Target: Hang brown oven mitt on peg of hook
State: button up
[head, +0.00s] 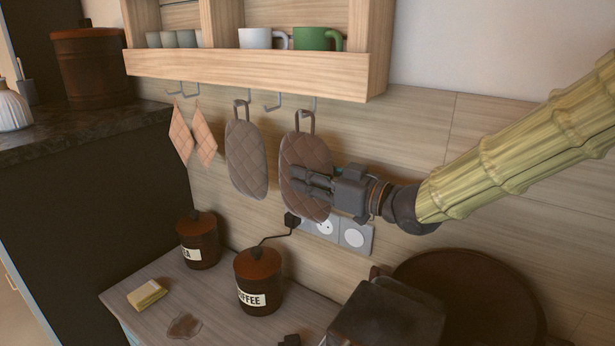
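The brown quilted oven mitt (304,153) hangs upright under the wooden shelf, with its loop at the top close to a metal hook (314,103). I cannot tell whether the loop is around the hook's peg or just beside it. My gripper (293,180) reaches in from the right, and its fingers lie across the front of the mitt's lower half. The fingers hide part of the mitt, and I cannot tell whether they grip it or only lie against it.
A grey-brown mitt (246,157) hangs left, and pink potholders (181,135) farther left. An empty hook (273,102) is between the mitts. The shelf (250,72) holds cups. Below are sockets (355,235), a coffee canister (258,280), a tea canister (198,241) and a sponge (147,295).

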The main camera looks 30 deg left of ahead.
jog(key=shift+o, duration=1.3)
jog(key=s+d, duration=0.1)
jog(key=d, duration=1.1)
jog(key=shift+s, duration=0.35)
